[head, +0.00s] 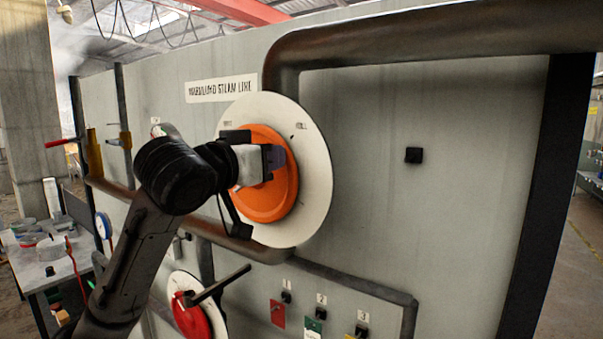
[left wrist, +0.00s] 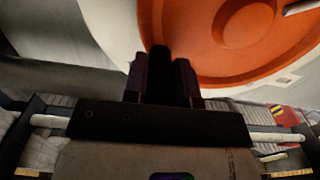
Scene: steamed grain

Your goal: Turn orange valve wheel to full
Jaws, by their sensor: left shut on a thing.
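The orange valve wheel (head: 268,206) is mounted on a round white dial plate (head: 316,178) on the grey panel. Small labels sit at the dial's upper left and upper right; the right one (head: 301,126) appears to read "FULL". My left gripper (head: 274,160) is in front of the wheel and hides its middle and left part. In the left wrist view, my fingers (left wrist: 162,82) are closed around a dark upright post (left wrist: 159,70) at the orange wheel's (left wrist: 205,45) edge. The wheel's exact setting is hard to read.
A thick brown pipe (head: 420,38) runs above and right of the dial. Below are a red wheel (head: 190,318) with a dark lever (head: 222,284) and several small numbered switches. A cluttered table (head: 38,268) stands at the left. The panel right of the dial is mostly clear.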

